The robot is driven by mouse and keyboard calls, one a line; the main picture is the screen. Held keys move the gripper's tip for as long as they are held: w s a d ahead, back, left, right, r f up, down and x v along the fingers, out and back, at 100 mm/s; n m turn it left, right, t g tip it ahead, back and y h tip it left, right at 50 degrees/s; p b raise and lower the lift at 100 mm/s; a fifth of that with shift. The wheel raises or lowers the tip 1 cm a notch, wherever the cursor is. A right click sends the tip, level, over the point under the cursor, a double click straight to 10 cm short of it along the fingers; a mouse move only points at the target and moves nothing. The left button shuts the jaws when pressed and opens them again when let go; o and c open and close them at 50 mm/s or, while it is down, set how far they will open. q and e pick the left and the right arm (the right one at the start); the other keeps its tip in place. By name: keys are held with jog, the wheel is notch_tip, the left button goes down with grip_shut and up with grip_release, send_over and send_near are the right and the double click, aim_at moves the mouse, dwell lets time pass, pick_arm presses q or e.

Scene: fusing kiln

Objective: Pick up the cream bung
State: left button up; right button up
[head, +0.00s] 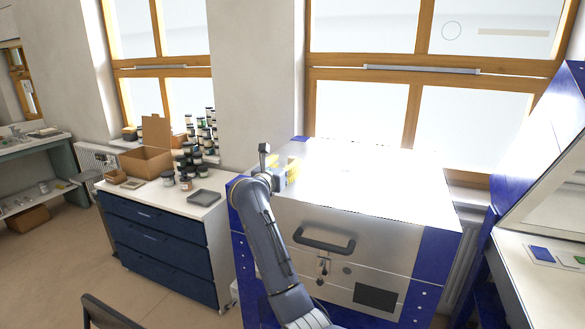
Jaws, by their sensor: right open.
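I cannot make out the cream bung; the pale kiln top (375,195) is washed out by glare, and my right arm covers part of its left edge. My right gripper (282,172) is open at the back left of the kiln top, small and partly hidden by my own wrist. Yellow patches show beside it, and I cannot tell what they belong to. I cannot tell whether the gripper touches anything. My left gripper is not in view.
The blue-and-grey kiln has a dark front handle (324,243). At left, a blue drawer cabinet (152,238) carries an open cardboard box (147,161), several jars and a grey tray (204,197). A sloped blue-framed cabinet (545,190) stands at right. The kiln top's right side looks clear.

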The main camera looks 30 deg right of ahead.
aim_at(292, 159)
jog(key=x, duration=0.3)
jog(key=shift+d+r, duration=0.15)
jog(key=shift+d, duration=0.15)
jog(key=shift+x, duration=0.95)
jog(key=shift+a, duration=0.1)
jog(key=shift+c, duration=0.5)
grip_shut()
